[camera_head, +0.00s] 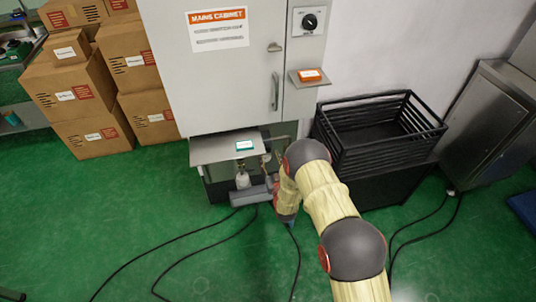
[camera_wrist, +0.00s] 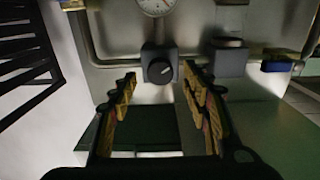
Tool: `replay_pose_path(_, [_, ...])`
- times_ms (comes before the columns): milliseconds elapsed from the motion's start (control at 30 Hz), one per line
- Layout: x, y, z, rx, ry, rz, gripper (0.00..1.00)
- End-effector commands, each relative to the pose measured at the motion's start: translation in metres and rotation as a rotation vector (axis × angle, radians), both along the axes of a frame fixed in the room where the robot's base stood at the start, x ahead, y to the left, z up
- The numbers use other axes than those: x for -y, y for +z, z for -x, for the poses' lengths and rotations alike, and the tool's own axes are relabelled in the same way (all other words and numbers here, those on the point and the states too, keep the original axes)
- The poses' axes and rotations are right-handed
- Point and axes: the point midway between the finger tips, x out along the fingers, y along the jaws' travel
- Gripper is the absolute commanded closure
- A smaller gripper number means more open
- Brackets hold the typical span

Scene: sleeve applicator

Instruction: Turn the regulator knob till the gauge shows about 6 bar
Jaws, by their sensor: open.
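The regulator knob (camera_wrist: 159,72) is a dark round knob with a pale pointer mark, in the wrist view just above the middle. It sits on a dark square block below a round white gauge (camera_wrist: 156,4). The top of the gauge is cut off, and I cannot read its needle. My gripper (camera_wrist: 160,82) is open, with its yellow-padded fingers to the left and right of the knob and apart from it.
A second dark block (camera_wrist: 229,58) is to the right of the knob. A blue-handled fitting (camera_wrist: 281,64) is farther right. The grey mains cabinet (camera_head: 215,85) has a shelf (camera_head: 225,149) below it. A black crate (camera_head: 385,140) stands right. Black cables cross the green floor.

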Motion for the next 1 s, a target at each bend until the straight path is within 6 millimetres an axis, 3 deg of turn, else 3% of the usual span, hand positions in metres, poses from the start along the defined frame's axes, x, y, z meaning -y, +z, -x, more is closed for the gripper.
replay_pose_path(233, [-0.008,-0.002,-0.029,0.0,0.0,0.0,0.52])
replay_pose_path(600, [-0.01,0.0,-0.035,-0.002,0.0,0.001,0.52])
replay_pose_path(1000, [-0.01,0.0,-0.035,-0.001,0.0,0.0,0.74])
